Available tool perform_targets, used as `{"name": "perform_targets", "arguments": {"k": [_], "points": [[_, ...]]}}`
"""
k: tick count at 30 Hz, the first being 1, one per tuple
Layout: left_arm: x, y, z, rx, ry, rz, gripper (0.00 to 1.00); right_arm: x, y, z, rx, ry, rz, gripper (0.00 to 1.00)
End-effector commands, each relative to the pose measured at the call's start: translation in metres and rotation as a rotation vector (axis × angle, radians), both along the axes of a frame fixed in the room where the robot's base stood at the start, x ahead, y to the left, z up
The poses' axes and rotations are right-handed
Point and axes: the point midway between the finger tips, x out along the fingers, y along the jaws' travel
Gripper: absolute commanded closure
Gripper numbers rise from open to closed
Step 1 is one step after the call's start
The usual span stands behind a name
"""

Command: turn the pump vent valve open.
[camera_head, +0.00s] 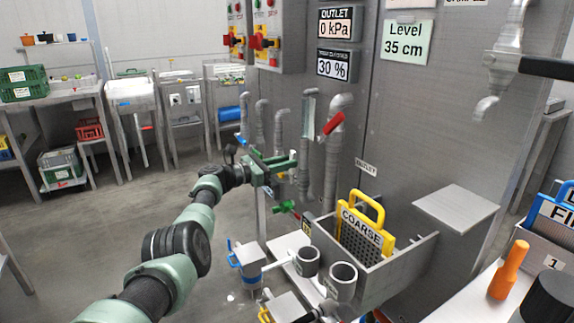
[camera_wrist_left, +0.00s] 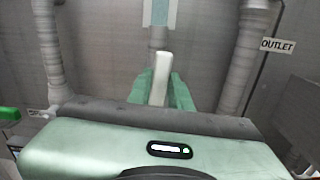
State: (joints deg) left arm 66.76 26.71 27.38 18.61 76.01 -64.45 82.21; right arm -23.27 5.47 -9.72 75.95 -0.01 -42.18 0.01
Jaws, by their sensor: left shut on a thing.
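My left arm reaches in from the lower left of the head view. Its gripper (camera_head: 288,160) is in front of the grey pipes on the steel panel. In the left wrist view the green fingers (camera_wrist_left: 161,90) are shut on a pale grey lever (camera_wrist_left: 163,68), one finger on each side. The lever points upward, below a pale sight tube (camera_wrist_left: 160,12). I see no label naming it as the pump vent valve, and its pivot is hidden by the gripper. My right gripper is not in view.
A red handle (camera_head: 333,123) on the outlet pipe is close to the gripper's right. A green handle (camera_head: 285,207) is below it. A yellow COARSE screen (camera_head: 362,227) stands in the steel trough. Open floor (camera_head: 90,235) lies to the left.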

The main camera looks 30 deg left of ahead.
Motion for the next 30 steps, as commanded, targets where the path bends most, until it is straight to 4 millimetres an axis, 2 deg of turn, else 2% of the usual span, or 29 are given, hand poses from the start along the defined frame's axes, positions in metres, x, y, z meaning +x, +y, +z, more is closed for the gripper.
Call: {"name": "perform_targets", "arguments": {"k": [9,23,24,25,26,30], "points": [[0.0007,0.002,-0.0012,-0.077,0.048,0.001,1.0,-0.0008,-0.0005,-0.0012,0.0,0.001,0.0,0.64],[0.0008,0.0025,-0.0018,-0.086,0.055,0.002,1.0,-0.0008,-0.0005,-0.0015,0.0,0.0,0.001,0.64],[0.0008,0.0025,-0.0018,-0.085,0.055,0.002,0.72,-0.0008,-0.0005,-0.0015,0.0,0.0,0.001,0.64],[0.0008,0.0025,-0.0017,-0.085,0.055,0.002,0.64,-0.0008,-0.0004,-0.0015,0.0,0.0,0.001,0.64],[0.0008,0.0025,-0.0017,-0.085,0.055,0.002,0.58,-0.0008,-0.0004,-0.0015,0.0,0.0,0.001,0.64],[0.0009,0.0024,-0.0012,-0.084,0.053,0.002,0.58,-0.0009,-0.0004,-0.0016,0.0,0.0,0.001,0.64]]}}
